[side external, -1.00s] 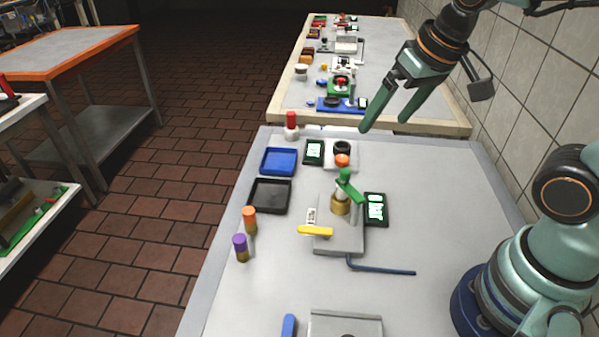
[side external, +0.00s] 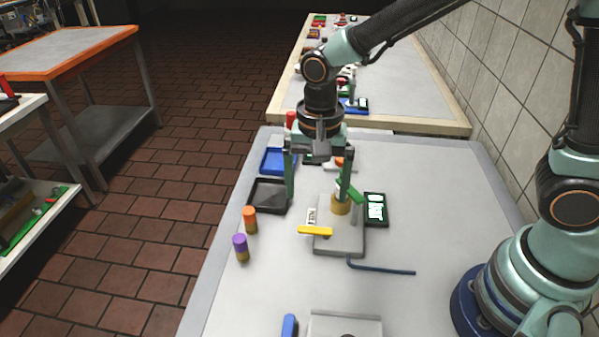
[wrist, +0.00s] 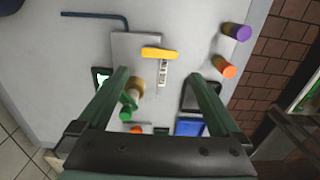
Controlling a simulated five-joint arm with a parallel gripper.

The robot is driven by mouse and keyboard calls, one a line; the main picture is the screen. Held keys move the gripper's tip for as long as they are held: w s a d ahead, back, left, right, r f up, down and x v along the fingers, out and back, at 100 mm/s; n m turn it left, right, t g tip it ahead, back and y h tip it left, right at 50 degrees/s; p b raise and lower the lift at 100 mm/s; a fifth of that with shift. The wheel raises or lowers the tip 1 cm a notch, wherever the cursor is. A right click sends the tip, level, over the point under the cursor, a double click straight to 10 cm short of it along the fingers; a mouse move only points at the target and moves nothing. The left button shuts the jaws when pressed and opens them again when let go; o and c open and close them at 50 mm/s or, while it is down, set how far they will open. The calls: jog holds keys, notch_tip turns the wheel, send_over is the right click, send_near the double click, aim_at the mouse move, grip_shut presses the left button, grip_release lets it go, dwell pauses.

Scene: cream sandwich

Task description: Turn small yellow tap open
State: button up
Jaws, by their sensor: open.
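In the wrist view the yellow tap lies ahead, between the lines of my gripper's fingers (wrist: 162,80).
A black tray (side external: 266,196) and a blue tray (side external: 273,160) lie at the left. Orange (side external: 249,219) and purple (side external: 240,247) capped cylinders stand at the left edge. A green-lit display (side external: 376,209) sits right of the fitting. A hex key (side external: 381,269) lies in front.

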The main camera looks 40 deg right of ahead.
aim_at(315, 230)
notch_tip(315, 230, down, 9)
jog(key=shift+f, duration=0.1)
dwell(0.4)
jog(key=c, duration=1.1)
